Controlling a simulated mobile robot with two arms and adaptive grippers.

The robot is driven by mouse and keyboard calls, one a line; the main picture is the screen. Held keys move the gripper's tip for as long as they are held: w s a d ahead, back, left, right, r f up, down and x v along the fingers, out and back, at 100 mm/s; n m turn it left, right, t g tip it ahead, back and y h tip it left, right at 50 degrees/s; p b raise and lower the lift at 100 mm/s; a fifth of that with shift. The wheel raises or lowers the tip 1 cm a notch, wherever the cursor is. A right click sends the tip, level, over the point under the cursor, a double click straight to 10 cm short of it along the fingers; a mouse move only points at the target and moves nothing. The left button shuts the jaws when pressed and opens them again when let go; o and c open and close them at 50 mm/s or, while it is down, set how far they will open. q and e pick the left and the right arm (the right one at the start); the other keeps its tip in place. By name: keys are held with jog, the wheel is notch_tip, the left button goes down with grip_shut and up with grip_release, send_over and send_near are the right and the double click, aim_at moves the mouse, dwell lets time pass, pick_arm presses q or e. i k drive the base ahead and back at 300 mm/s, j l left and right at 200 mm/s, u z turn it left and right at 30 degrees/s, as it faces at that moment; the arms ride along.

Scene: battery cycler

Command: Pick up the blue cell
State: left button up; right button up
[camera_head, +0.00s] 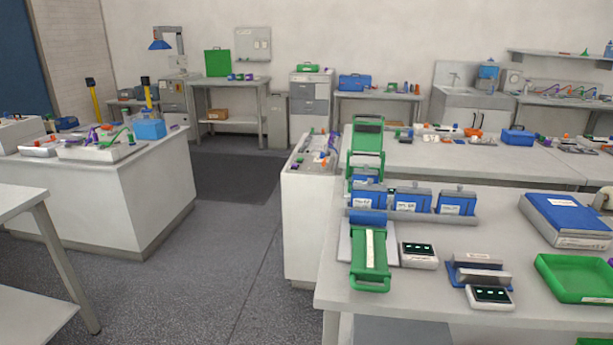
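No gripper shows in the head view. Several blue items stand on the near right bench (440,285), and I cannot tell for sure which is the blue cell. A blue block (367,218) sits at the back end of a green-framed fixture (371,250). Behind it, a grey rack (425,217) holds a row of upright blue pieces with white labels: a left one (368,197), a middle one (411,201) and a right one (456,204). Another green frame (367,140) stands raised behind the row.
Two small display units (419,255) (490,297), a blue-and-grey holder (478,270), a green tray (578,278) and a large blue-topped box (566,218) share the bench. A white counter (160,190) stands left. Open grey floor (235,255) lies between.

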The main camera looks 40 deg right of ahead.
aim_at(365, 198)
jog(key=i+z, duration=0.15)
jog(key=i, duration=0.3)
jog(key=i+j+z, duration=0.15)
jog(key=i, duration=0.3)
jog(key=i+j+z, duration=0.15)
jog(key=i, duration=0.3)
jog(key=i+j+z, duration=0.15)
jog(key=i, duration=0.3)
jog(key=i+j+z, duration=0.15)
jog(key=i+j, duration=0.15)
jog(key=i, duration=0.1)
